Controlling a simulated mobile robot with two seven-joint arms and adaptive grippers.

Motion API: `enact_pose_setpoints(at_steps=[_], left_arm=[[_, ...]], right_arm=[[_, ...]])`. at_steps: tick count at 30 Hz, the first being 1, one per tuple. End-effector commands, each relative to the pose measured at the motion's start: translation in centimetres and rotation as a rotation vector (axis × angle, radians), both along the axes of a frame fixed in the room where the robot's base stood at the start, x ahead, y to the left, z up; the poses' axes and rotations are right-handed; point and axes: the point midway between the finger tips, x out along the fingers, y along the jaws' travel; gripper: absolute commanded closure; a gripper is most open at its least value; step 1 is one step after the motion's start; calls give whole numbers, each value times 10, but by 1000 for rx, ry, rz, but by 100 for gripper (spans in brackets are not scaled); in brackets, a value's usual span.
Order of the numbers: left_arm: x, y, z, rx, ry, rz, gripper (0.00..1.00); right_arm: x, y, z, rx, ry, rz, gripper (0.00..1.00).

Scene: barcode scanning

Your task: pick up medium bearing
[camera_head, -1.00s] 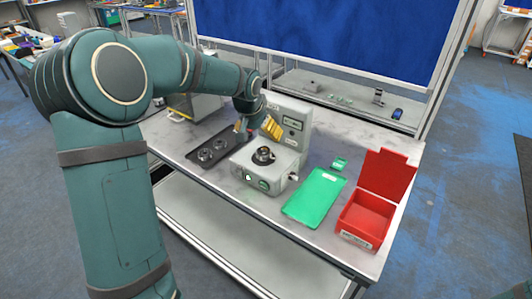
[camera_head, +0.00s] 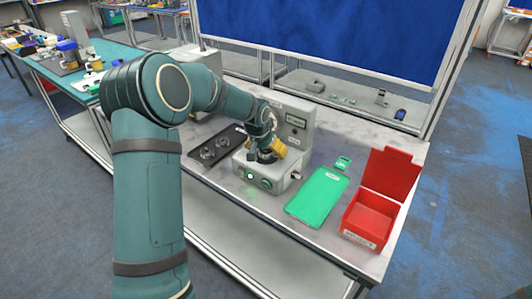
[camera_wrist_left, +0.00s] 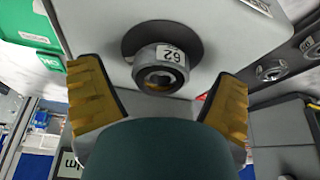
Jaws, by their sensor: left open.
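My left gripper (camera_head: 272,150) is over the top plate of the grey scanning machine (camera_head: 262,181). In the left wrist view its two yellow fingers (camera_wrist_left: 160,88) are open, one on each side of a metal ring bearing (camera_wrist_left: 162,68) with a white label reading "62". The bearing sits on a dark round pad (camera_wrist_left: 190,35) on the machine and is apart from both fingers. In the head view the gripper mostly hides this bearing. Two other bearings (camera_head: 208,154) lie on a black tray (camera_head: 206,166) left of the machine. My right gripper is not in view.
A green mat (camera_head: 316,199) lies right of the machine, with a small green piece (camera_head: 342,163) behind it. An open red box (camera_head: 368,221) stands at the table's right end. The machine's upright housing (camera_head: 296,122) rises close behind the gripper.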

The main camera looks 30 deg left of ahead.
Motion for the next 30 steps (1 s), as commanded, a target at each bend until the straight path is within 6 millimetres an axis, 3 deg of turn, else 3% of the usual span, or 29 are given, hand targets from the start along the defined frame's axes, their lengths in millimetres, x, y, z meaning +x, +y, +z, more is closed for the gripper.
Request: enact_pose_setpoints(at_steps=[4, 11, 23, 30], left_arm=[[0, 0, 0, 0, 0, 0, 11], [0, 0, 0, 0, 0, 0, 91], [0, 0, 5, 1, -1, 0, 91], [1, 0, 45, 2, -5, -1, 91]], right_arm=[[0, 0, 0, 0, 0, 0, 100], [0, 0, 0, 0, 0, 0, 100], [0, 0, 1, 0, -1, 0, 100], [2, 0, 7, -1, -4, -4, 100]])
